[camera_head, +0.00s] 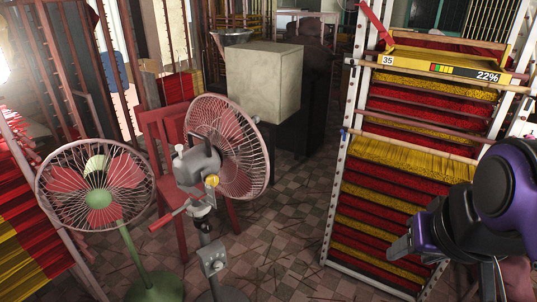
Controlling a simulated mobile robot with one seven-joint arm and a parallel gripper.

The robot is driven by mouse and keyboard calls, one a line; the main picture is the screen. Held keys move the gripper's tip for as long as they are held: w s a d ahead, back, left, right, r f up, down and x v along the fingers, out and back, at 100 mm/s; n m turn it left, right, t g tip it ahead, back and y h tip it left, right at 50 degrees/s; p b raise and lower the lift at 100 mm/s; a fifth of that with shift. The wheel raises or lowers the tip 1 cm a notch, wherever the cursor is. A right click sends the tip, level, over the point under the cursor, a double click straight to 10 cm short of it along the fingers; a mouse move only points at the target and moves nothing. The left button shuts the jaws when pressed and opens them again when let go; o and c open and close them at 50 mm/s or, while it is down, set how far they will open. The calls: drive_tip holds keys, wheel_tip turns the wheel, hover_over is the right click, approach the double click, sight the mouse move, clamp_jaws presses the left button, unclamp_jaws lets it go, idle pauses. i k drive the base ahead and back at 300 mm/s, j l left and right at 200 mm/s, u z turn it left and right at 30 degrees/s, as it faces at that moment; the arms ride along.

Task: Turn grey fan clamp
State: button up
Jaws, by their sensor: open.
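A grey fan (228,140) with a pinkish-red wire cage stands at centre left on a grey pole, its cage facing right and away. Behind its grey motor housing (197,166) sits a small yellow knob (212,181). Below the housing, a dark grey clamp-like joint (202,203) sits at the pole top, with a red handle (169,217) sticking out to the left. I cannot tell for certain which of these parts is the clamp. My gripper (400,247) is at the lower right, well apart from the fan and touching nothing visible. It is open; its fingers show only partly.
A green-based fan (97,185) stands at left, close to the grey fan. A red chair (160,130) and a pale box (263,78) are behind. A white-framed rack (340,170) of red and yellow incense stands by my gripper.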

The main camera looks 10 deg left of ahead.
sight(206, 227)
drive_tip(key=u, duration=1.25)
drive_tip(key=k, duration=0.1)
drive_tip(key=i+j+z, duration=0.1)
drive_tip(key=i+j, duration=0.25)
drive_tip(key=i, duration=0.15)
drive_tip(key=j+z, duration=0.1)
drive_tip(key=k+z, duration=0.1)
drive_tip(key=k, duration=0.25)
drive_tip(key=i+l, duration=0.25)
drive_tip(key=i, duration=0.1)
